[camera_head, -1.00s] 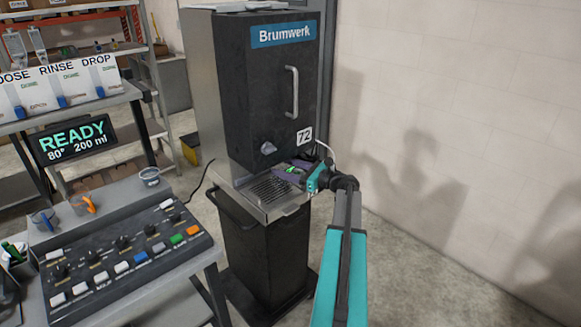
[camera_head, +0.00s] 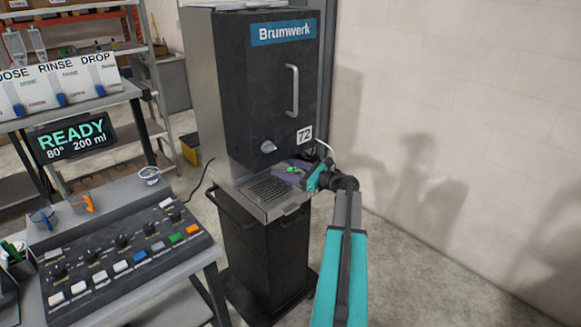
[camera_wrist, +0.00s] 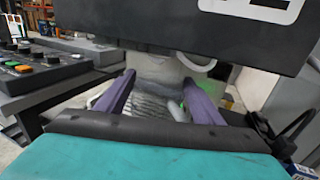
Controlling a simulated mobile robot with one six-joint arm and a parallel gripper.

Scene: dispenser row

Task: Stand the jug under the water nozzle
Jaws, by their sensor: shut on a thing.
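My gripper (camera_wrist: 163,100) has purple fingers and reaches in over the drip tray of the black Brumwerk machine (camera_head: 265,100). In the head view my gripper (camera_head: 292,168) is at the right side of the tray, under the front panel. In the wrist view a pale, see-through body, apparently the jug (camera_wrist: 155,72), shows between the fingers; its outline is unclear. I cannot make out the jug in the head view. The slotted drip tray (camera_head: 268,189) is bare at its left and front. I cannot pick out the water nozzle for certain.
A thin white curved tube (camera_head: 326,148) shows at the machine's right side.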

